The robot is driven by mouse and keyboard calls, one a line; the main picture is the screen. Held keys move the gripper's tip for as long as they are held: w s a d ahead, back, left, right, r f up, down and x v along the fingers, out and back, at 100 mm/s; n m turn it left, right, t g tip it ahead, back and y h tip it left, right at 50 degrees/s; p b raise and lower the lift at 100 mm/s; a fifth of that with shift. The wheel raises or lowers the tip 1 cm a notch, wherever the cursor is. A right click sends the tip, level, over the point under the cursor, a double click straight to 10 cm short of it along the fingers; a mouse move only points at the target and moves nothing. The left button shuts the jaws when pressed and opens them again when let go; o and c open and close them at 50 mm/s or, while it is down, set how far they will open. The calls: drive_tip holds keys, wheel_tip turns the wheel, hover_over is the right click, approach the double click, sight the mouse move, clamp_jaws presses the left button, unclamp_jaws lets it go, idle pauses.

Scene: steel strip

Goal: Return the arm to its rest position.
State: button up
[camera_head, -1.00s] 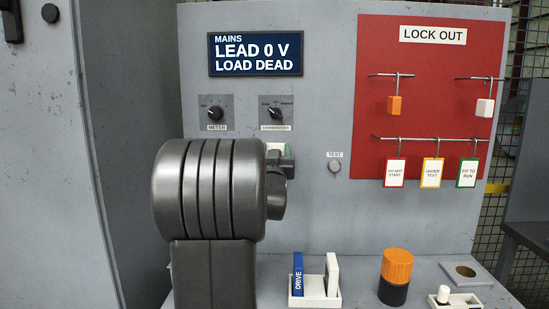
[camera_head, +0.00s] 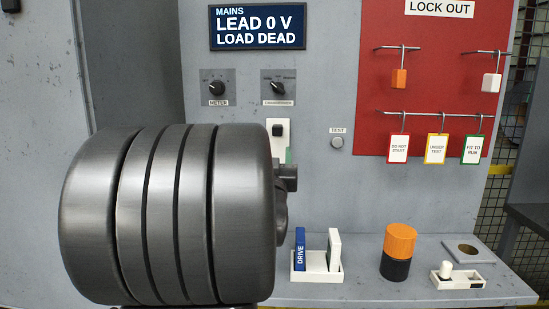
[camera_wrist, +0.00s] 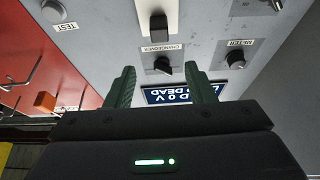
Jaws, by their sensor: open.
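My gripper (camera_wrist: 158,72) shows in the wrist view, its two green fingers apart with nothing between them. It points toward the grey panel (camera_head: 340,60), which appears upside down in that view, and the fingers look clear of it. In the head view my dark, ribbed arm fills the lower left and hides most of the gripper. The display (camera_head: 257,27) reads LEAD 0 V, LOAD DEAD. The meter knob (camera_head: 216,87), the changeover knob (camera_head: 277,87) and a black switch on a white plate (camera_head: 278,130) are on the panel.
A red lock-out board (camera_head: 450,75) carries hanging tags and padlocks at right. The ledge below holds a white rack (camera_head: 318,277) with a blue DRIVE piece, an orange-and-black cylinder (camera_head: 398,250) and a small white block (camera_head: 458,278). Mesh stands at far right.

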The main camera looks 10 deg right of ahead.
sight(277, 131)
drive_tip(key=shift+w+r, duration=0.1)
drive_tip(key=p+x, duration=0.3)
drive_tip(key=x, duration=1)
drive_tip(key=shift+w+d, duration=0.15)
drive_tip(key=shift+w, duration=0.25)
drive_tip(key=shift+s+f, duration=0.1)
drive_tip(key=shift+f, duration=0.35)
